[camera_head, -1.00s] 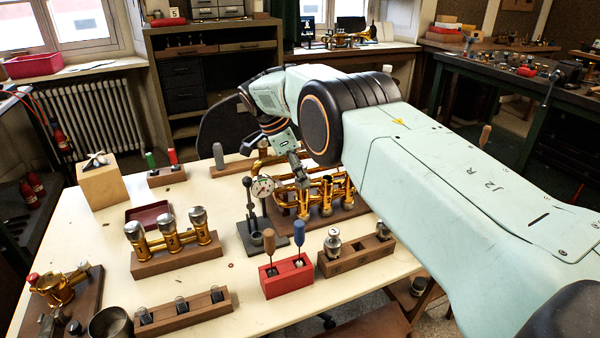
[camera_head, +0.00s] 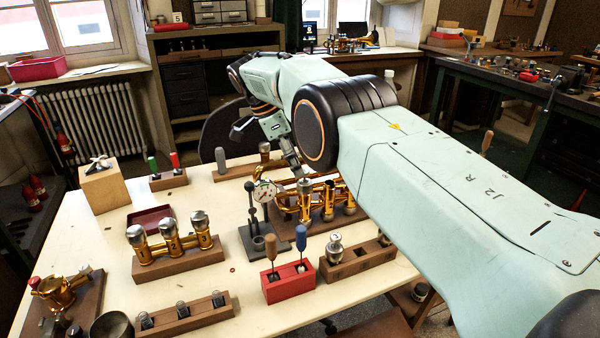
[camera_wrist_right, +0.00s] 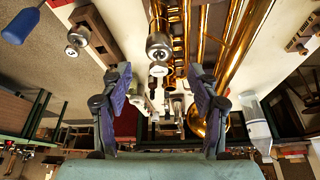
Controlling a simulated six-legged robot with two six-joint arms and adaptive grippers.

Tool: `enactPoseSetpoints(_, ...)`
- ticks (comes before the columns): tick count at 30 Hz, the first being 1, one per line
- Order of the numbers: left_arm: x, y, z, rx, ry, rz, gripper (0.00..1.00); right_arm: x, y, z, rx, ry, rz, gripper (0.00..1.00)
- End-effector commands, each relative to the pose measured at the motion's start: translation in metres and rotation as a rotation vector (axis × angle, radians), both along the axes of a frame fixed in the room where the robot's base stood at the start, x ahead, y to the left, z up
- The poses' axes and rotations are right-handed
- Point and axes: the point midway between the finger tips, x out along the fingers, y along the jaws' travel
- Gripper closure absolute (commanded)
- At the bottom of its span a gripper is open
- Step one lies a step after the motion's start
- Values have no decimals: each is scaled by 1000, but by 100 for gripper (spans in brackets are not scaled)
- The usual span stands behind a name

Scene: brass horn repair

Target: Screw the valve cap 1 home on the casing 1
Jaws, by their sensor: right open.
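The brass horn (camera_head: 325,195) lies on a wooden stand in the middle of the table, its upright casings in a row. A silver cap (camera_head: 304,186) sits on top of the casing at the left end of the row. I cannot read a number on it or tell how tightly it is seated. My right gripper (camera_head: 268,152) is open and empty above that casing, apart from the cap. In the right wrist view the purple-padded fingers stand wide apart, with a silver cap (camera_wrist_right: 160,46) and brass tubes (camera_wrist_right: 180,30) beyond. My left gripper is out of view.
A dial gauge stand (camera_head: 263,192) stands close left of the horn. In front are a red block (camera_head: 288,286) with two screwdrivers and a wooden rack (camera_head: 350,265) with a silver part. Several capped casings on a wood block (camera_head: 178,262) stand left.

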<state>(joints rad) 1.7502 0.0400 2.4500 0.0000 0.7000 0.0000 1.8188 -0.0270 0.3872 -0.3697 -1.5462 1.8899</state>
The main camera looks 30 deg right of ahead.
Motion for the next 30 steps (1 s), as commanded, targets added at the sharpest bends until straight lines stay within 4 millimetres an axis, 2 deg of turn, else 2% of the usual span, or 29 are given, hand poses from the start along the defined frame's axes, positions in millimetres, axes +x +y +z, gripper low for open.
enactPoseSetpoints(11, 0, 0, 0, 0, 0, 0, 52, 1, 7, 19, 0, 1, 0, 39)
enactPoseSetpoints(14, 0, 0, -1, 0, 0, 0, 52, 4, 7, 33, 1, -22, -2, 39)
enactPoseSetpoints(18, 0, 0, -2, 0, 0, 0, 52, 10, -8, 77, 7, -91, -27, 39)
enactPoseSetpoints(21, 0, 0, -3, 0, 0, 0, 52, 3, -27, 104, 22, -107, -59, 39)
enactPoseSetpoints(26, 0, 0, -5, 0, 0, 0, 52, -8, -52, 126, 75, -113, -46, 39)
enactPoseSetpoints(30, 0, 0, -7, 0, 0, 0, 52, -18, -69, 130, 145, -100, 100, 39)
